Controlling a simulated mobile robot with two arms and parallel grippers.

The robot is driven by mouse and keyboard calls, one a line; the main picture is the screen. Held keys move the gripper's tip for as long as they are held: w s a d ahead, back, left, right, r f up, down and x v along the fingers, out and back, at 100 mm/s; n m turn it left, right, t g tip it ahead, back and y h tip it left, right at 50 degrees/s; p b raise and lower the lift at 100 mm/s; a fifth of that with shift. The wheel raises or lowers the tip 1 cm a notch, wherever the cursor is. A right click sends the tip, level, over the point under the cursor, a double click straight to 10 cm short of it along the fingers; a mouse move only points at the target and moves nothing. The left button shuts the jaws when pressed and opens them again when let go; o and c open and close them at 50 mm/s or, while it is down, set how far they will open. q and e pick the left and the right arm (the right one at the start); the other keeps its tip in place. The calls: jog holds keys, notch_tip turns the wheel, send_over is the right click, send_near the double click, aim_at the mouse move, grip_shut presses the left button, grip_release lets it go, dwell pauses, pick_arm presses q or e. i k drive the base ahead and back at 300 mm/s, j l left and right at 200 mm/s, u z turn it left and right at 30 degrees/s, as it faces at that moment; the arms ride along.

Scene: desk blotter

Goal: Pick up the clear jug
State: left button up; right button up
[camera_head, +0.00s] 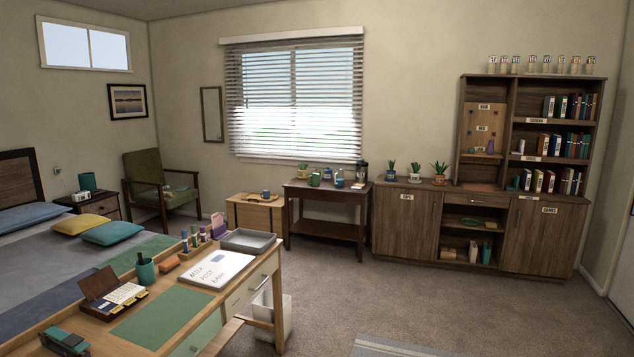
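A dark wooden side table (327,189) stands under the window, across the room from me. Several small vessels stand on it, among them a green pot or mug (315,179), a bluish vessel (339,178) and a tall, dark-topped vessel (362,172) at the right end. They are too small for me to tell which, if any, is the clear jug. Neither of my grippers shows in this view.
A desk with a green blotter (163,317), a grey tray (248,241) and a white board (216,268) fills the lower left. A bin (284,318) stands beside it. Carpet (420,300) is open toward the side table and wooden cabinet (405,222).

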aim_at(339, 176)
jog(key=i+z, duration=0.35)
jog(key=i, duration=4.75)
